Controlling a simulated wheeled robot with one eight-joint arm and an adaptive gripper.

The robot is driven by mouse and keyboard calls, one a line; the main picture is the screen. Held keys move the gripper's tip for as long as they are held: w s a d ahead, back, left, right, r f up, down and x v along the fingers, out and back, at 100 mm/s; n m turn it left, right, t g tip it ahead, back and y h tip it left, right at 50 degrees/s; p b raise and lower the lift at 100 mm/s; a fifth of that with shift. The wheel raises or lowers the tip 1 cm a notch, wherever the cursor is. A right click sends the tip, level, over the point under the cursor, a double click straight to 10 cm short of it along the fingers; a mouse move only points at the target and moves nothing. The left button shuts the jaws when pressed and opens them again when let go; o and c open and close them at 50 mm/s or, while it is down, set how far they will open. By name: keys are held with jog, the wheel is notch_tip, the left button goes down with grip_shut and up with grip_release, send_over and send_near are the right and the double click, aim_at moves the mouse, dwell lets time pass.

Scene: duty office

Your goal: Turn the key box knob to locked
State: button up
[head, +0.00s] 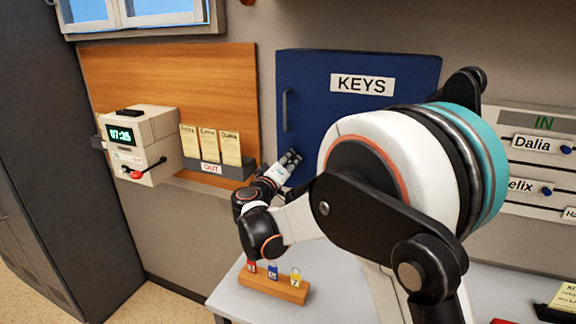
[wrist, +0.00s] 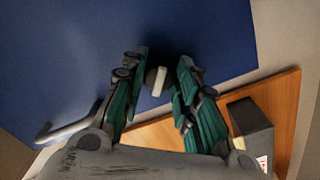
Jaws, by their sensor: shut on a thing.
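The blue key box (head: 310,80) with a KEYS label hangs on the wall and also fills much of the wrist view (wrist: 60,60). Its grey door handle (head: 286,110) also shows in the wrist view (wrist: 65,130). My gripper (head: 290,158) is at the lower left of the box door. In the wrist view my gripper (wrist: 165,62) has its teal-padded fingers on both sides of the dark round knob (wrist: 158,80), shut on it. The knob's pale bar stands almost upright in that view, slightly tilted. In the head view my gripper hides the knob; no lock markings are readable.
A time clock (head: 143,143) and a card rack (head: 216,167) marked OUT are on the wooden board to the left. Below, a wooden block (head: 272,288) with several coloured key tags stands on the pale table (head: 228,298). A name board (head: 540,118) is at right.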

jog(key=n, duration=0.3)
jog(key=shift+n, duration=0.4)
jog(key=shift+r+n+b, duration=0.1)
jog(key=shift+n+b, duration=0.25)
jog(key=shift+n, duration=1.55)
jog(key=o, duration=1.1)
jog(key=v, duration=1.2)
jog(key=shift+d, duration=0.1)
